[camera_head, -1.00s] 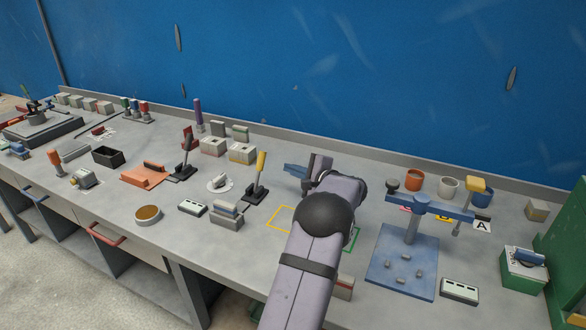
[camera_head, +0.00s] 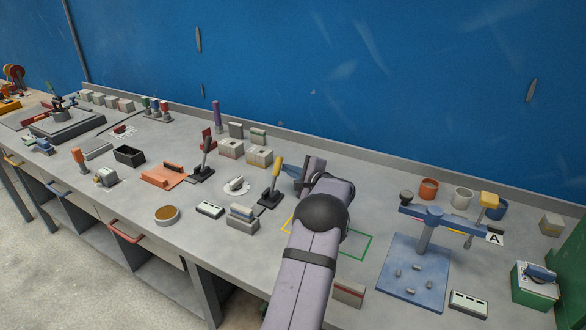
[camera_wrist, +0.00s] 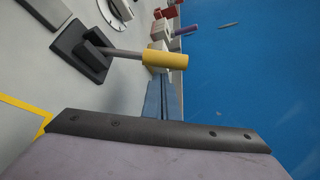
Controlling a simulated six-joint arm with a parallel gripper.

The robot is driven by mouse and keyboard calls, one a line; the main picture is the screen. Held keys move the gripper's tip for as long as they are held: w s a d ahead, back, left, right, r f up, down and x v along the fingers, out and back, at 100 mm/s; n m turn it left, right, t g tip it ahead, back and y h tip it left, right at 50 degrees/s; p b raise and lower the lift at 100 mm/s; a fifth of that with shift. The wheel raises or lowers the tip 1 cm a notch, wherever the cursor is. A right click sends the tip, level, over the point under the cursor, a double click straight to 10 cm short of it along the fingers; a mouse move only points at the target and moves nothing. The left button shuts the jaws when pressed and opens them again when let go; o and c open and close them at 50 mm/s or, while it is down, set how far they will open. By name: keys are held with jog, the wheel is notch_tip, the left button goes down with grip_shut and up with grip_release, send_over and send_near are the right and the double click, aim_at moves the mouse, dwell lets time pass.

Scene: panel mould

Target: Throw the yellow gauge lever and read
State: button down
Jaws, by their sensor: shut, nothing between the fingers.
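The yellow gauge lever (camera_head: 276,167) has a yellow grip on a grey rod, rising tilted from a black base (camera_head: 269,199). In the wrist view its yellow grip (camera_wrist: 167,60) lies just past my fingertips, with its black base (camera_wrist: 80,50) to the upper left. My gripper (camera_head: 290,171) is just right of the grip in the head view. Its blue fingers also show in the wrist view (camera_wrist: 161,85), together and empty. I cannot tell whether they touch the grip. A white box with dark windows (camera_head: 209,209) lies left of the lever; its reading is too small to tell.
A second lever with a dark grip (camera_head: 207,145) and a white round dial (camera_head: 236,186) stand to the left. Grey boxes (camera_head: 259,157) stand behind, and a grey block (camera_head: 242,218) in front. A blue stand (camera_head: 424,235) is to the right.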

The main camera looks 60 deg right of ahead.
jog(key=shift+w+a+r, duration=0.1)
jog(key=shift+a+r, duration=0.1)
jog(key=shift+a, duration=0.2)
jog(key=shift+a+f+b, duration=0.1)
jog(key=shift+b, duration=0.65)
